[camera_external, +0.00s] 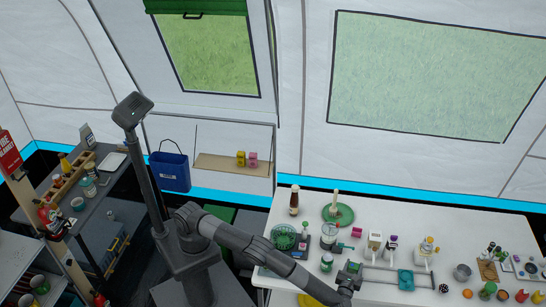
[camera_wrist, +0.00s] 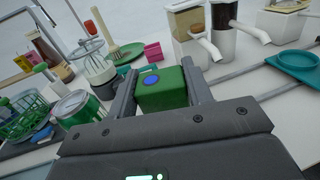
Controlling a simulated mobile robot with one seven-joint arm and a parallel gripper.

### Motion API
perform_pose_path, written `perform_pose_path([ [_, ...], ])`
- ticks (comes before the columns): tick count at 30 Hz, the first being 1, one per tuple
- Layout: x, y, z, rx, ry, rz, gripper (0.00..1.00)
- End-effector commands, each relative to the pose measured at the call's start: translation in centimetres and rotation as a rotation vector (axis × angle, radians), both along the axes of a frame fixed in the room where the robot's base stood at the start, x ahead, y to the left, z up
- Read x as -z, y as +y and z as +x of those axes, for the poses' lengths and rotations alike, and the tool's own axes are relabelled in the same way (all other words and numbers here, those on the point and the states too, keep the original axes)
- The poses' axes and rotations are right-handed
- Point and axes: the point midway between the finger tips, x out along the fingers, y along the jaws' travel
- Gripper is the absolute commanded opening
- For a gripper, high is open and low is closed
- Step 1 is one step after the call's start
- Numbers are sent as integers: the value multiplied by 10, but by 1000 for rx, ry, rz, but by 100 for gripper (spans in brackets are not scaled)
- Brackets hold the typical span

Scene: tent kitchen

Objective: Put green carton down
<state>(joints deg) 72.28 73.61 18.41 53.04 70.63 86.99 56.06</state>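The green carton (camera_wrist: 162,88) has a blue round mark on its face. It sits between the two fingers of my gripper (camera_wrist: 160,90), which press on its sides in the wrist view. In the external view the green carton (camera_external: 353,267) shows at the end of my arm, over the front part of the white table (camera_external: 440,218). My gripper (camera_external: 350,277) is at the table's front edge there. Whether the carton's underside touches the table is hidden.
Dispensers (camera_wrist: 212,35) stand behind. A grey rail frame (camera_wrist: 262,72) and a teal dish (camera_wrist: 294,65) lie to the right. Bare table shows between them.

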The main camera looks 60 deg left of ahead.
Motion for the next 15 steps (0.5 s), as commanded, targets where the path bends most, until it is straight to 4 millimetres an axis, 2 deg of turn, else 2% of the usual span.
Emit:
perform_pose_path([
  [1,0,0,0,0,1,-1,50],
  [7,0,0,0,0,0,0,66],
  [15,-1,0,0,0,-1,-1,67],
])
